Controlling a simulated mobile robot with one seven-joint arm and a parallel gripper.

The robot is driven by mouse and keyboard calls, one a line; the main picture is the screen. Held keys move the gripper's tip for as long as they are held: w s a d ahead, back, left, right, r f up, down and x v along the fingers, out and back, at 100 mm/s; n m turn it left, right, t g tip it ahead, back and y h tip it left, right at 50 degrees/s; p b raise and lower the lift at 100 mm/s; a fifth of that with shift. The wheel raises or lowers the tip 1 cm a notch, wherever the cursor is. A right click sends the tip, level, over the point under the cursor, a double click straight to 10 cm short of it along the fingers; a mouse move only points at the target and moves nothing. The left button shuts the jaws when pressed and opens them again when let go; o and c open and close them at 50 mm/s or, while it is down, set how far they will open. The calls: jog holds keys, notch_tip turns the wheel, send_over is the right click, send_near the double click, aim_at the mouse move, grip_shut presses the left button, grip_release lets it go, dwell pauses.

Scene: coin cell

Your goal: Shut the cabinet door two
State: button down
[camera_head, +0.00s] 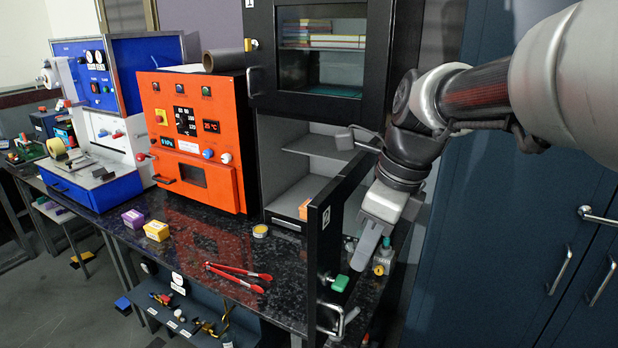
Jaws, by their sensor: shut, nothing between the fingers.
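Cabinet door two (314,255) is the lower door of a black cabinet (262,95). It stands open, swung out toward me from the cabinet's right side, with a "2" label near its top corner. Its metal handle (337,322) is low on the free edge, facing right. The lower compartment (290,165) is exposed and shows grey shelves. My gripper (362,264) is shut and empty, pointing down to the right of the door, on its labelled outer face side. I cannot tell whether it touches the door.
The upper glass door (322,50) is shut. Red tongs (238,276), a small yellow-topped tin (260,231), and yellow (156,231) and purple (133,218) boxes lie on the dark counter (205,240). An orange oven (200,140) stands left. Blue lockers (480,230) stand right.

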aim_at(327, 276)
jog(key=w+a+f, duration=0.3)
jog(key=a+f, duration=0.2)
jog(key=f, duration=0.3)
jog(key=shift+a+b, duration=0.15)
jog(key=shift+b, duration=0.2)
